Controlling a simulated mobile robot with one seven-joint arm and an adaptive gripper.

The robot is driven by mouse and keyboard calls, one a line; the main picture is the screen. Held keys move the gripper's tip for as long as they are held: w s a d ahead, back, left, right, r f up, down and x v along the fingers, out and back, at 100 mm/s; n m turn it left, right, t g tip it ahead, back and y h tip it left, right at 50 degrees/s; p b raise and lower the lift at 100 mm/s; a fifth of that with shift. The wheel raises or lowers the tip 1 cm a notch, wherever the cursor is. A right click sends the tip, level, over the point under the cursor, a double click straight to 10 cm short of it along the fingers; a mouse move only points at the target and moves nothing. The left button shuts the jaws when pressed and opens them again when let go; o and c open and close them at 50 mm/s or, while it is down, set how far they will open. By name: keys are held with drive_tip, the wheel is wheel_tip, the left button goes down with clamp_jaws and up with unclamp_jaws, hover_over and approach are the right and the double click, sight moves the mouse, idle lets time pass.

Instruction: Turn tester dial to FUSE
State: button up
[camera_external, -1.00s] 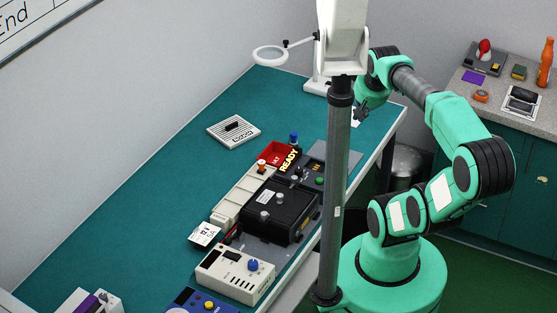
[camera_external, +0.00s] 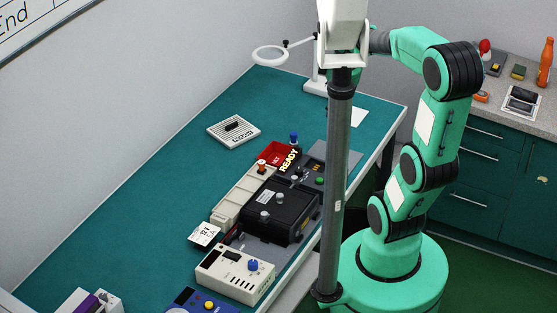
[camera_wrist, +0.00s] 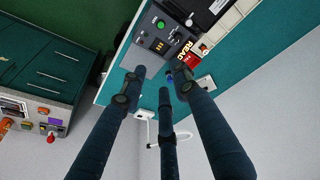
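Two boxes with knobs that could be the tester stand at the near end of the teal bench in the external view. One is a cream box (camera_external: 235,276) with a blue dial (camera_external: 253,265); the other is a blue box (camera_external: 190,301) with a yellow knob (camera_external: 208,305), cut by the lower edge. Dial markings are too small to read. Neither box shows in the wrist view. My gripper (camera_wrist: 158,85) has its dark fingers spread apart with nothing between them. It is hidden behind the column in the external view, high and well away from both boxes.
A black case (camera_external: 280,213) and a control panel with a lit READY sign (camera_external: 290,160) stand beyond the cream box. A lamp-like magnifier (camera_external: 270,55) stands at the far end. A grey column (camera_external: 338,200) blocks part of the view. The bench's left side is mostly clear.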

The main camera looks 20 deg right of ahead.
drive_tip(key=w+a+f+n+g+p, duration=0.1)
drive_tip(key=w+a+f+n+g, duration=0.2)
drive_tip(key=w+f, duration=0.4)
drive_tip(key=n+p, duration=0.2)
drive_tip(key=n, duration=0.4)
hover_over(298, 169)
wheel_tip(298, 169, down, 10)
drive_tip(key=shift+w+r+g, duration=0.25)
drive_tip(key=shift+g, duration=0.15)
drive_tip(key=shift+f+b, duration=0.15)
drive_tip(key=shift+b, duration=0.15)
drive_tip(key=f, duration=0.4)
drive_tip(key=f+b, duration=0.1)
drive_tip(key=f, duration=0.8)
drive_tip(key=shift+s+f, duration=0.25)
drive_tip(key=shift+s, duration=0.05)
clamp_jaws()
